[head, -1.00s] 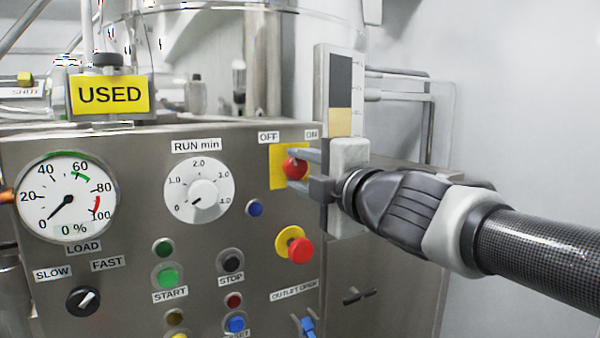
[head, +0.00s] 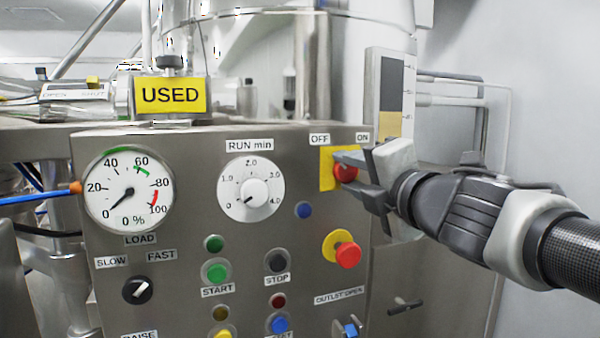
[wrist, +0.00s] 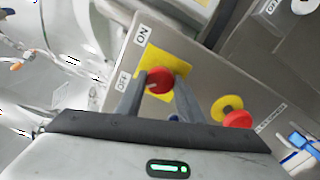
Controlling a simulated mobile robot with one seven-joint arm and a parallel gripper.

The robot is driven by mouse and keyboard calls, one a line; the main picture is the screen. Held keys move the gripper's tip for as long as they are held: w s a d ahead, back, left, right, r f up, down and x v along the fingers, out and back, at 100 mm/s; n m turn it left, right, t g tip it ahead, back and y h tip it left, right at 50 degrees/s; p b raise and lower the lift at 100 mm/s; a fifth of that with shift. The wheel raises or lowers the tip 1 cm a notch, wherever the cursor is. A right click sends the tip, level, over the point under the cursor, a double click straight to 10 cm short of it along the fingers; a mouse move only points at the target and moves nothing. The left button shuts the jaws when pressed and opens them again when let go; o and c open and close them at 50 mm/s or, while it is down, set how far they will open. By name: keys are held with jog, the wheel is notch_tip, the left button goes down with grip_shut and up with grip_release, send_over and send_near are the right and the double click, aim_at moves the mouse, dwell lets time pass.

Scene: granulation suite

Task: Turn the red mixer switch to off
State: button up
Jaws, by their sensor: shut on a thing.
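The red mixer switch (head: 346,165) sits on a yellow plate (head: 326,170) at the upper right of the steel panel, below the OFF label (head: 319,139) and the ON label (head: 362,137). My gripper (head: 352,174) reaches in from the right and is shut on the red knob, one finger above and one below it. In the wrist view the red knob (wrist: 160,80) shows between the two finger ends, with a pale mark on its face. Which label the knob points to is hard to tell.
A red mushroom button (head: 348,255) on a yellow ring is below the switch. A blue button (head: 304,210) is to the lower left, and the RUN min dial (head: 250,190) farther left. A load gauge (head: 130,191) reads about 0. Free room lies right of the panel.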

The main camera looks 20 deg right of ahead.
jog(key=o, duration=1.1)
jog(key=shift+c, duration=0.2)
jog(key=shift+s, duration=0.1)
jog(key=shift+s+r+p, duration=0.15)
jog(key=shift+s+p, duration=0.15)
jog(key=shift+p, duration=0.05)
jog(key=s+p, duration=0.5)
jog(key=s, duration=1.1)
jog(key=shift+s+d+f+p, duration=0.2)
jog(key=shift+s+d+p, duration=0.05)
jog(key=shift+s+p, duration=0.1)
